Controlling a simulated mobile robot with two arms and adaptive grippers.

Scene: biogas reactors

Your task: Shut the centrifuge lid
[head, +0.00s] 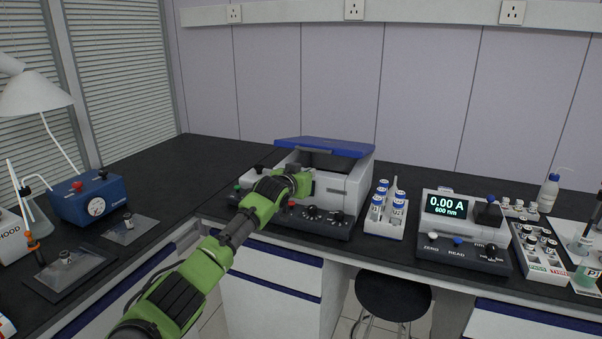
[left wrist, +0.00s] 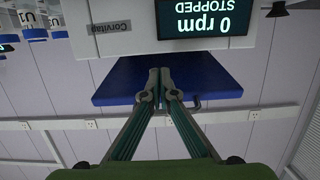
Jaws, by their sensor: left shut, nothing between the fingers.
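The centrifuge (head: 352,190) is a white and grey box on the bench, with knobs along its dark front base. Its blue lid (head: 325,147) is raised, and a dark opening shows beneath it. My left gripper (head: 305,183) is in front of the centrifuge and hides part of its front. In the upside-down left wrist view, the left gripper (left wrist: 159,72) is shut and empty, its fingertips overlapping the blue lid (left wrist: 115,82). I cannot tell whether they touch it. The centrifuge display (left wrist: 207,18) there reads 0 rpm, STOPPED. My right gripper is out of view.
A white rack (head: 386,226) of blue-capped tubes stands close to the centrifuge's right. Farther right is a photometer (head: 462,232) reading 0.00 A. A blue gauge box (head: 90,200) stands at the left.

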